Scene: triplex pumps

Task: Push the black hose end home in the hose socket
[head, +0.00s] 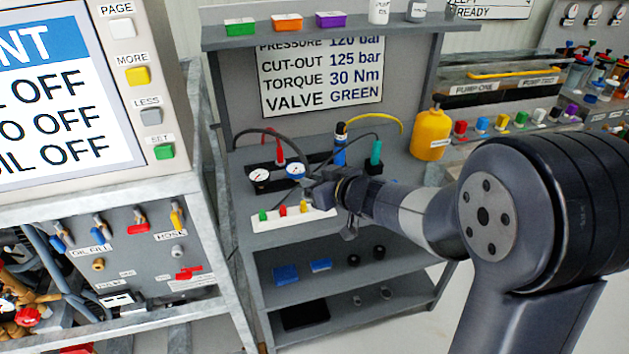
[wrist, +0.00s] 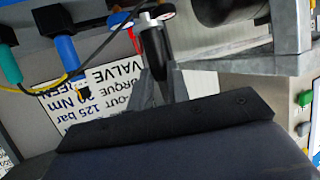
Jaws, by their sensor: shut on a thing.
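My gripper (head: 318,188) is over the bench of the middle stand, by the two round gauges. In the wrist view its fingers (wrist: 160,82) are shut on a black cylindrical piece with a pale top, which I take to be the black hose end (wrist: 154,48). In the head view the gripper mostly hides this piece. A label reading HOSE (head: 171,235) is on the grey panel at left, under a yellow lever. I cannot tell for sure that this fitting is the hose socket. The gripper is well to its right.
A white strip with coloured knobs (head: 262,221) lies below the gripper. A blue plug (head: 340,152), a teal plug (head: 376,154) and a yellow bottle (head: 431,134) stand to the right. The rack's metal post (head: 212,215) stands between panel and bench.

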